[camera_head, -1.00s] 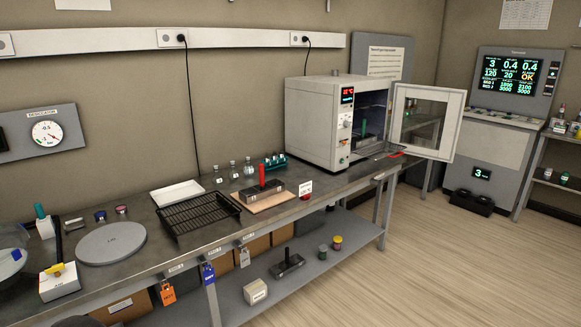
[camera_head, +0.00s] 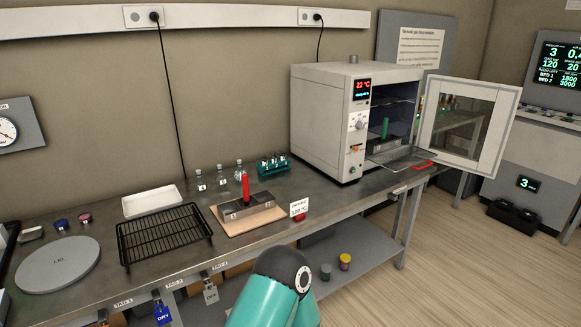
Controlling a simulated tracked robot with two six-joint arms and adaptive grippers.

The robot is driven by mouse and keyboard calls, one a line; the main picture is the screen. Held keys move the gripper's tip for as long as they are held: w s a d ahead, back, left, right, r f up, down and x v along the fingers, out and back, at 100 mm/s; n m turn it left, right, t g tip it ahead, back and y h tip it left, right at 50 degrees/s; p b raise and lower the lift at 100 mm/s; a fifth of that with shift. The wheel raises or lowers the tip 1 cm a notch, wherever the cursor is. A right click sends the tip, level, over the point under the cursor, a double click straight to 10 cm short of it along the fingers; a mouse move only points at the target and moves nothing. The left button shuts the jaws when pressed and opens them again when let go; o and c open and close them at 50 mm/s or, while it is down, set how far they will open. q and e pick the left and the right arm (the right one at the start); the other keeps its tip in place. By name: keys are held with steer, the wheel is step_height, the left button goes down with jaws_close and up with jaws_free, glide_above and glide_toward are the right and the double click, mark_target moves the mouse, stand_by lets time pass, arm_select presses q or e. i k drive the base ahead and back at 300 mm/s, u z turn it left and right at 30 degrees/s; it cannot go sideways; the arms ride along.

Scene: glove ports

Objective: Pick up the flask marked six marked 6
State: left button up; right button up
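Three small glass flasks stand in a row at the back of the bench: a left flask (camera_head: 201,181), a middle flask (camera_head: 221,178) and a right flask (camera_head: 239,171). Each has a pale label, but the marks are too small to read, so I cannot tell which is marked 6. They stand upright and apart from each other. A teal link of my own arm rises at the bottom middle, well in front of the flasks. Neither gripper shows.
A metal block with a red handle (camera_head: 245,187) sits on a board (camera_head: 268,220) in front of the flasks. A white tray (camera_head: 152,201) and black rack (camera_head: 163,238) are left; a teal tube rack (camera_head: 273,167) and open oven (camera_head: 326,121) are right.

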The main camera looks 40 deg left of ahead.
mark_target(240, 172)
steer(key=u, duration=0.15)
steer(key=i, duration=1.25)
steer(key=u, duration=1)
steer(key=i, duration=0.4)
steer(key=u, duration=0.25)
steer(key=k, duration=0.9)
steer(key=u, duration=0.2)
steer(key=i, duration=0.9)
steer(key=z, duration=0.05)
